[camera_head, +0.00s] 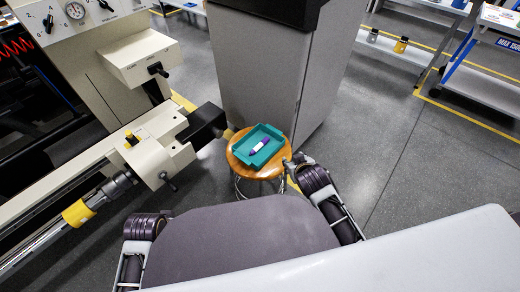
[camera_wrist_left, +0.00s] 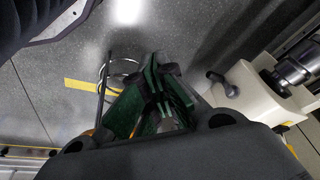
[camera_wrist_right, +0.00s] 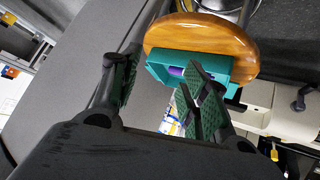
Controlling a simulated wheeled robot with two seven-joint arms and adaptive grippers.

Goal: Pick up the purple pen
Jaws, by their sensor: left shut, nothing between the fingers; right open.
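The purple pen (camera_head: 259,145), with a white band, lies in a teal tray (camera_head: 238,153) on a round wooden stool (camera_head: 284,154). In the right wrist view the pen (camera_wrist_right: 176,71) shows as a small purple patch inside the tray (camera_wrist_right: 157,72), partly hidden by a finger. My right gripper (camera_head: 297,160) is at the right edge of the stool. In the right wrist view its fingers (camera_wrist_right: 157,78) are spread, with nothing held. My left gripper (camera_wrist_left: 158,88) is shut and empty in the left wrist view, above the floor; in the head view its fingers are not clear.
A large beige machine (camera_head: 110,170) fills the left, its dark end close to the stool. A tall grey cabinet (camera_head: 262,75) stands right behind the stool. Grey floor (camera_head: 400,150) is free to the right, with shelving carts (camera_head: 480,85) farther off.

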